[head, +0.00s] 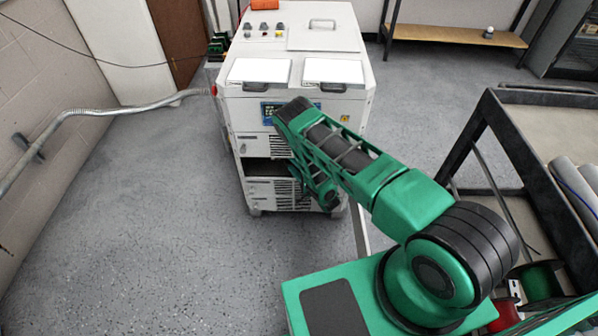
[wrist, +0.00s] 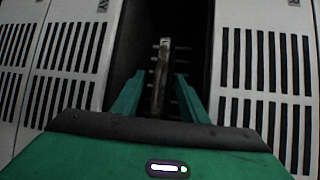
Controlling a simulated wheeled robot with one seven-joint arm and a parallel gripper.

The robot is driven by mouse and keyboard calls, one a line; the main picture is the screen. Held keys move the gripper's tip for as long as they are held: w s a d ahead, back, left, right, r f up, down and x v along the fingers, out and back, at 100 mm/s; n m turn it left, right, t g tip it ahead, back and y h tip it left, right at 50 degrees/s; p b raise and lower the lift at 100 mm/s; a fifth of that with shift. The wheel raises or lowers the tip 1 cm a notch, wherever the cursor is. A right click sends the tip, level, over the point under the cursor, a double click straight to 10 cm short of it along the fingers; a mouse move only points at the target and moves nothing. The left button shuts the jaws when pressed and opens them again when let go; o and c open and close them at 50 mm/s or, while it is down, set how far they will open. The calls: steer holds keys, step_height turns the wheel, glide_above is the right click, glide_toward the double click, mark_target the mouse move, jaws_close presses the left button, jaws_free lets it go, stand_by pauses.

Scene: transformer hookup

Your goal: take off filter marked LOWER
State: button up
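The white cabinet (head: 320,105) stands ahead in the head view. Its front has an upper slatted panel (head: 258,146) and a lower slatted panel (head: 268,190), with a dark opening (head: 256,167) between them. In the wrist view, slatted panels (wrist: 68,60) and (wrist: 262,60) flank the dark opening. My gripper (wrist: 159,98) points into this opening, its two green fingers apart. A narrow, worn upright piece (wrist: 160,70) stands between them, with visible gaps on both sides. Small marks on the panels are not readable, so I cannot tell which part is marked LOWER. My arm hides the gripper in the head view.
A black-framed cart (head: 520,140) with rolls on it stands close on the right. A grey conduit (head: 110,108) runs from the left wall to the cabinet. A wooden bench (head: 455,35) stands at the back. Floor left of the cabinet is clear.

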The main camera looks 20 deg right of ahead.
steer(key=shift+w+a+f, duration=0.1)
steer(key=shift+w+a, duration=0.1)
steer(key=shift+w, duration=0.5)
steer(key=shift+c, duration=0.3)
jaws_close()
steer(key=c, duration=0.6)
jaws_free()
jaws_close()
steer(key=s+a, duration=0.2)
steer(key=s, duration=0.6)
steer(key=shift+s+a, duration=0.25)
steer(key=shift+a, duration=0.1)
stand_by(1.2)
steer(key=shift+s+a, duration=0.35)
steer(key=shift+s, duration=0.6)
steer(key=shift+s+a, duration=0.3)
steer(key=shift+s, duration=0.6)
stand_by(0.4)
steer(key=shift+s+a, duration=0.25)
steer(key=shift+s, duration=0.5)
steer(key=shift+s+a, duration=0.25)
steer(key=shift+s, duration=0.5)
steer(key=shift+s+a, duration=0.25)
steer(key=shift+s, duration=0.5)
